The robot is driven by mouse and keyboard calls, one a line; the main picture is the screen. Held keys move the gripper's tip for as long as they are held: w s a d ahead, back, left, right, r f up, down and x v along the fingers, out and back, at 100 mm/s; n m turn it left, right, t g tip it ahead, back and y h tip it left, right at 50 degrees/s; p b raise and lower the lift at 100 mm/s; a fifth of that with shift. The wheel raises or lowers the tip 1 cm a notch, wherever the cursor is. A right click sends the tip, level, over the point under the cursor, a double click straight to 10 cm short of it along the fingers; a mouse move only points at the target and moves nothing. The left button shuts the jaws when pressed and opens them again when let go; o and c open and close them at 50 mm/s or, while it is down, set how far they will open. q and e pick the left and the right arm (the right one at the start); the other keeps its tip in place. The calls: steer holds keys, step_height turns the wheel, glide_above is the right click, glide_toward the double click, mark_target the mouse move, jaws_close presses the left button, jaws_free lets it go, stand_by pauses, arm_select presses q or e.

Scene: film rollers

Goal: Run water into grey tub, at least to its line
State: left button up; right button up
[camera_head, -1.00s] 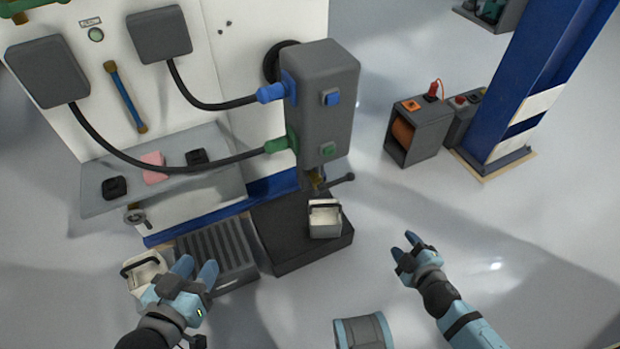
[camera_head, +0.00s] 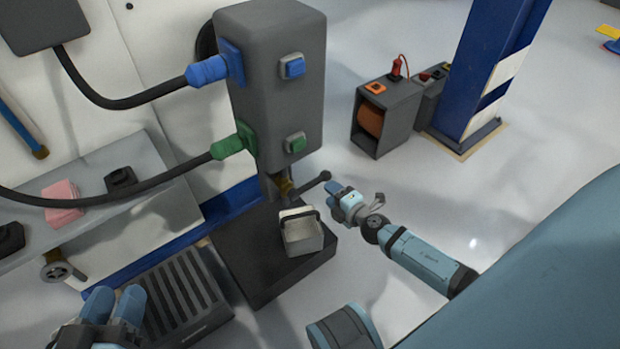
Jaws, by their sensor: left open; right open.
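A light grey tub (camera_head: 303,236) with a dark handle stands upright on a black platform (camera_head: 262,285). It is below the brass tap (camera_head: 284,186) at the foot of the grey column unit (camera_head: 270,90). The tap's dark lever (camera_head: 310,184) sticks out to the right and ends in a round knob. My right gripper (camera_head: 336,191) is open, just right of and slightly below the knob; I cannot tell whether it touches. My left gripper (camera_head: 115,300) is open and empty at the lower left, by the grate. The tub's line and any water in it cannot be made out.
A slatted dark grate (camera_head: 180,305) lies left of the platform. A shelf (camera_head: 110,215) holds a pink block and black items. A grey-blue drum (camera_head: 343,330) stands at the bottom. A blue post (camera_head: 490,70) and grey boxes (camera_head: 385,115) stand behind right.

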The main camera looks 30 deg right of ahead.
mark_target(318, 183)
steer(key=x, duration=0.9)
steer(key=shift+w+b, duration=0.25)
steer(key=shift+b, duration=0.1)
jaws_close()
